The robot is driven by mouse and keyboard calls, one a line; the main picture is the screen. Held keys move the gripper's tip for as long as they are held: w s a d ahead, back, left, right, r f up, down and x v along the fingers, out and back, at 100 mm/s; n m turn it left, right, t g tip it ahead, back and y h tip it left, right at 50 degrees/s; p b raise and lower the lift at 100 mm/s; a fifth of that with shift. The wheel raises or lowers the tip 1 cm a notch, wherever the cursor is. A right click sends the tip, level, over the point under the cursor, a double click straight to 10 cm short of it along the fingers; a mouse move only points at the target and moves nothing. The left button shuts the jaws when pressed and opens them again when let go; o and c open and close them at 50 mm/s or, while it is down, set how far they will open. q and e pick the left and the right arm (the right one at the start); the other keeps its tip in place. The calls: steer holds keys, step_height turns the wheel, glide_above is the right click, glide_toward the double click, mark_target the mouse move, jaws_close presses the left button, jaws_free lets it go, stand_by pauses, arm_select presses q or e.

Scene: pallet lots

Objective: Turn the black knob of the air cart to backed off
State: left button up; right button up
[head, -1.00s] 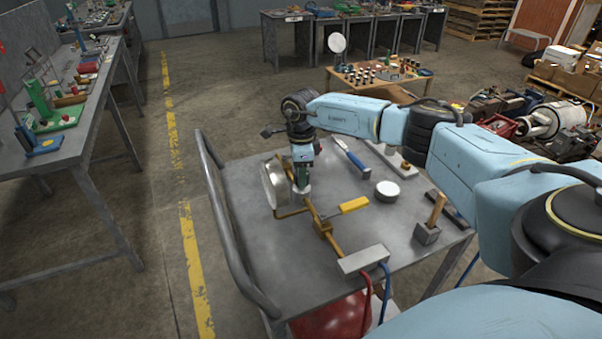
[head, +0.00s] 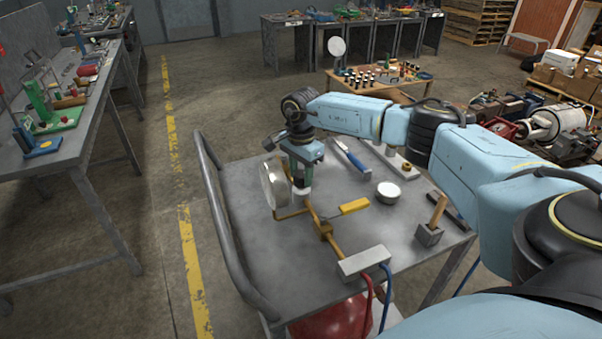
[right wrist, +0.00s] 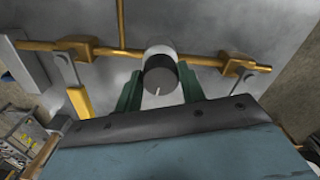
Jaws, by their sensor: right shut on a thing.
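The air cart (head: 250,235) is a grey-topped cart in front of me, with a brass pipe (head: 315,218) along it. In the right wrist view, the black knob (right wrist: 160,77) sits on a white round body (right wrist: 159,48) on the brass pipe. A short white mark on the knob points toward my palm. My right gripper (head: 302,186) is shut on the knob; its green fingers stand on both sides of it in the right wrist view (right wrist: 158,90). My left gripper is not in view.
A round gauge (head: 272,186) stands left of the gripper. A yellow valve handle (head: 354,206), a grey block (head: 363,261) with red and blue hoses, a white round tin (head: 388,191), a blue-handled tool (head: 350,154) and a wooden-handled block (head: 429,231) are on the cart.

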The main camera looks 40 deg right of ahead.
mark_target(301, 173)
stand_by(0.4)
steer(key=o, duration=1)
steer(key=shift+c, duration=0.2)
step_height(301, 173, up, 14)
steer(key=p, duration=0.1)
steer(key=shift+f, duration=0.25)
